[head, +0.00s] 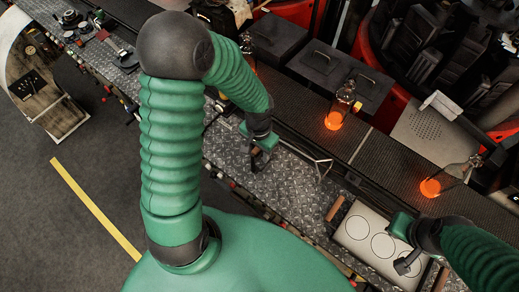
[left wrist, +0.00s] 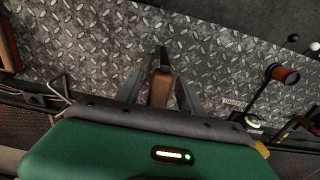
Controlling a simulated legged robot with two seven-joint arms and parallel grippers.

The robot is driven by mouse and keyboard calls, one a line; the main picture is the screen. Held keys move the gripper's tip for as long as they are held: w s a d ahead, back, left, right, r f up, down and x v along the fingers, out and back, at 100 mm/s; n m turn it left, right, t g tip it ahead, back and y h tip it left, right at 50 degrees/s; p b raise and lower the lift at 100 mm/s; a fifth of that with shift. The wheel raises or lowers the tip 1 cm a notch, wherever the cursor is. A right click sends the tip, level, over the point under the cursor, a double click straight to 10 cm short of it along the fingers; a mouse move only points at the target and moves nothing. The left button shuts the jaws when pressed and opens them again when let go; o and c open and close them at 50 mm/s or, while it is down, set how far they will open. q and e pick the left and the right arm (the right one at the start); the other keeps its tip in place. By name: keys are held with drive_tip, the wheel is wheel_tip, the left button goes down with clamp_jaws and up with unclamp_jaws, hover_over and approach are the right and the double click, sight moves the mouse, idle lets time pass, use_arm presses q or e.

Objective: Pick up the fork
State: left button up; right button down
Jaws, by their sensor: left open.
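A thin forked metal piece (head: 318,163), which looks like the fork, lies at the far edge of the diamond-plate bench in the head view. My left gripper (head: 262,160) is low over the bench, to the left of it, pointing down. In the left wrist view my left gripper (left wrist: 160,72) is open, its fingers on both sides of a brown wooden handle (left wrist: 161,89). I cannot tell whether they touch it, or whether it belongs to the fork; the gripper body hides part of it. My right gripper (head: 407,262) is over the mould plate, its jaws unclear.
The diamond-plate bench (left wrist: 225,50) is mostly clear around the left gripper. A pale mould plate (head: 357,229) with round marks and wooden handles is at lower right. A red-ended tool (left wrist: 285,75) is at right in the wrist view.

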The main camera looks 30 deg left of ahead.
use_arm(q)
drive_tip(key=shift+w+d, duration=0.1)
drive_tip(key=shift+w+d, duration=0.1)
drive_tip(key=c, duration=0.4)
clamp_jaws()
